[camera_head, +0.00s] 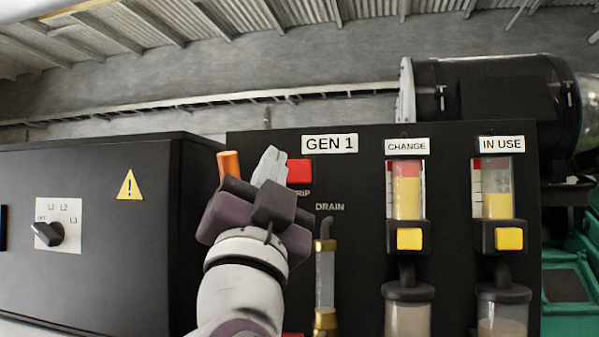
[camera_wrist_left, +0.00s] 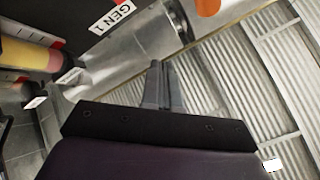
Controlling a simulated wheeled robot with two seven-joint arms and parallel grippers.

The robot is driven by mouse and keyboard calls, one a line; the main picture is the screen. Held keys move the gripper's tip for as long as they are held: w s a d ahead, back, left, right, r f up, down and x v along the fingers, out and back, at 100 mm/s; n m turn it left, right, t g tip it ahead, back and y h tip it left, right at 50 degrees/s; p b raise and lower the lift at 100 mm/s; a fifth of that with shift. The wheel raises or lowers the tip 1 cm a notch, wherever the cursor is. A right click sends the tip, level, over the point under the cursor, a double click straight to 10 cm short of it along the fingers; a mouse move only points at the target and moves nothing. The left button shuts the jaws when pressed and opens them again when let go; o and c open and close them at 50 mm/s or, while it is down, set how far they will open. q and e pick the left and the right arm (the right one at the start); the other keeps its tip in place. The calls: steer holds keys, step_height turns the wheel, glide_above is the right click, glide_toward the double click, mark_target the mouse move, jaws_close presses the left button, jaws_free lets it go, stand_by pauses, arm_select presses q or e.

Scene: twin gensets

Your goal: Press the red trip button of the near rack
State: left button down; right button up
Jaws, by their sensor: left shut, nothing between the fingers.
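The near rack is a black panel (camera_head: 360,150) labelled GEN 1 (camera_head: 330,143). Its red trip button (camera_head: 300,171) is a red square below that label, with a partly covered TRIP word under it. My left gripper (camera_head: 270,165) is shut and empty, just left of the button in the head view. I cannot tell whether its tip touches the panel. In the left wrist view the shut fingers (camera_wrist_left: 163,85) show, with the GEN 1 label (camera_wrist_left: 112,17) upside down beyond them; the button is not clearly seen there. My right gripper is not in view.
Two gauges marked CHANGE (camera_head: 407,146) and IN USE (camera_head: 501,144) have yellow buttons below. A brass drain tube (camera_head: 325,275) stands right of my arm. An orange part (camera_head: 229,163) sits behind my gripper. A black cabinet (camera_head: 90,235) with a rotary switch (camera_head: 48,234) stands left.

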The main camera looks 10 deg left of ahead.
mark_target(295, 177)
arm_select(q)
steer(key=w+p, duration=0.1)
steer(key=w, duration=0.6)
steer(key=shift+w+d+r, duration=0.1)
steer(key=shift+w+d, duration=0.05)
steer(key=shift+w, duration=0.15)
steer(key=shift+w+p, duration=0.3)
steer(key=shift+w, duration=0.35)
steer(key=shift+w, duration=0.2)
stand_by(1.2)
steer(key=shift+w, duration=0.25)
steer(key=shift+w, duration=0.35)
stand_by(1.6)
steer(key=shift+f, duration=0.2)
